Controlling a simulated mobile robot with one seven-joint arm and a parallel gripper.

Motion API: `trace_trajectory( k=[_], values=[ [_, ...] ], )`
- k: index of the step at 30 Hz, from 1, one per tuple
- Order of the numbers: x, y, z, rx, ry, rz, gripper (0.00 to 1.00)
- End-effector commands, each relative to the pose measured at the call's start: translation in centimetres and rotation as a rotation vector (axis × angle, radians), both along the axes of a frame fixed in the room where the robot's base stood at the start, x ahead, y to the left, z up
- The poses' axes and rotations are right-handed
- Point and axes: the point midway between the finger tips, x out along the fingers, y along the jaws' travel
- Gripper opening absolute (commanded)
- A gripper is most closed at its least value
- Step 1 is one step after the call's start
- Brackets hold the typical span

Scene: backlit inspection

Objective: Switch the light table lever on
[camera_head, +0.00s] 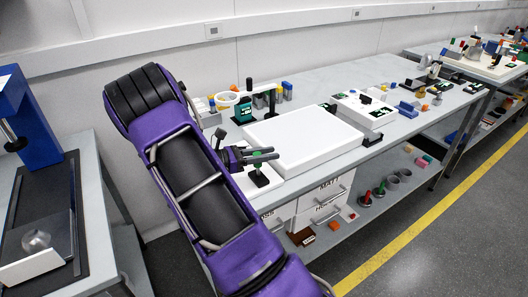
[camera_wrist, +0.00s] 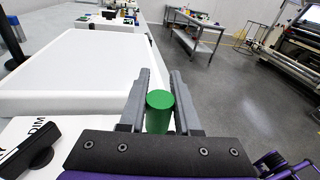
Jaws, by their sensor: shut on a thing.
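The light table (camera_head: 300,138) is a broad white slab on the workbench, and it fills the left of the wrist view (camera_wrist: 80,70). The lever shows as a green cylindrical handle (camera_wrist: 160,112) between my two grey fingers in the wrist view. The lever's lower part is hidden by my gripper.
A black knob (camera_wrist: 38,148) sits near a "DIM" label, left of my gripper. Drawers (camera_head: 322,196) are under the bench. The floor in front is clear.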

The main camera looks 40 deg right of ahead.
Motion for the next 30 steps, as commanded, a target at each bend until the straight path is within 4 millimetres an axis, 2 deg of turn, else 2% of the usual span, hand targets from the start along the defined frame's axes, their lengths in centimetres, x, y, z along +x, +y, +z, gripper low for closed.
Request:
trace_trajectory(
  k=[15, 21, 30],
  values=[
    [-3.5, 0.3, -1.0, -0.024, -0.434, 0.001, 0.0],
    [-4.2, 0.3, -1.4, -0.029, -0.536, 0.001, 0.0],
    [-4.6, 0.3, -1.6, -0.034, -0.601, 0.001, 0.0]
  ],
)
